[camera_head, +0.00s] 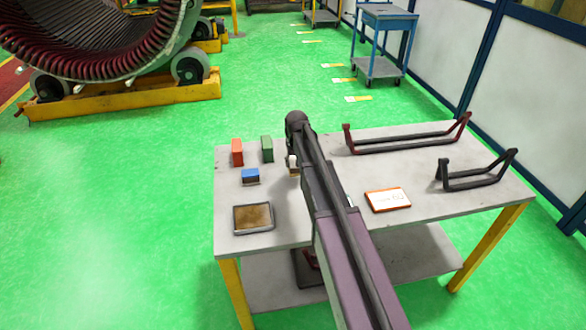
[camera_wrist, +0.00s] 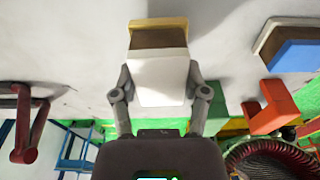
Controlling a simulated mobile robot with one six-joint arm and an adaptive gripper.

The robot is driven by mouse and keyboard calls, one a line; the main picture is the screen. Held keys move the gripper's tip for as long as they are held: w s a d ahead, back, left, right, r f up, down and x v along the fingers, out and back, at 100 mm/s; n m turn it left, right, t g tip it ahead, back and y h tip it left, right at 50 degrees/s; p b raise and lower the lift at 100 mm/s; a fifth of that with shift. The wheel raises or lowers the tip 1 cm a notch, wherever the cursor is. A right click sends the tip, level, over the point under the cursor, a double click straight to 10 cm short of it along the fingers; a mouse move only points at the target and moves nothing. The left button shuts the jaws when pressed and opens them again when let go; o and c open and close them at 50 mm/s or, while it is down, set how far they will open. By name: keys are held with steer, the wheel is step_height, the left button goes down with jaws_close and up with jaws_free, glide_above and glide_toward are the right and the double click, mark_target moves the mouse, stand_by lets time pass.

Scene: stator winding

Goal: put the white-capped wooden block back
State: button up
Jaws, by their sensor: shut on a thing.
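The white-capped wooden block (camera_head: 292,161) shows just left of my arm in the head view, over the left part of the table, partly hidden by the arm. In the wrist view the block (camera_wrist: 158,82) sits between the fingers of my gripper (camera_wrist: 161,88), with its white cap toward me and its brown wooden part beyond. The fingers are shut on the sides of the cap. I cannot tell whether the block's bottom touches the table (camera_head: 315,228).
Left of the held block stand a red block (camera_head: 237,152), a green block (camera_head: 267,149) and a blue-topped block (camera_head: 250,175). A brown-bottomed tray (camera_head: 237,231) lies nearer. Right of my arm are an orange-edged card (camera_head: 388,199), a dark red bracket (camera_head: 405,143) and a black bracket (camera_head: 475,182).

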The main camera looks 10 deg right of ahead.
mark_target(294, 168)
steer(key=shift+w+a, duration=0.1)
steer(key=shift+w, duration=0.45)
step_height(294, 168, down, 4)
steer(key=b, duration=0.3)
steer(key=shift+r+b, duration=0.15)
steer(key=shift+b, duration=0.2)
steer(key=o, duration=1)
steer(key=r+p, duration=0.4)
steer(key=s+r+p, duration=0.1)
steer(key=r+p, duration=0.7)
steer(key=shift+s, duration=0.2)
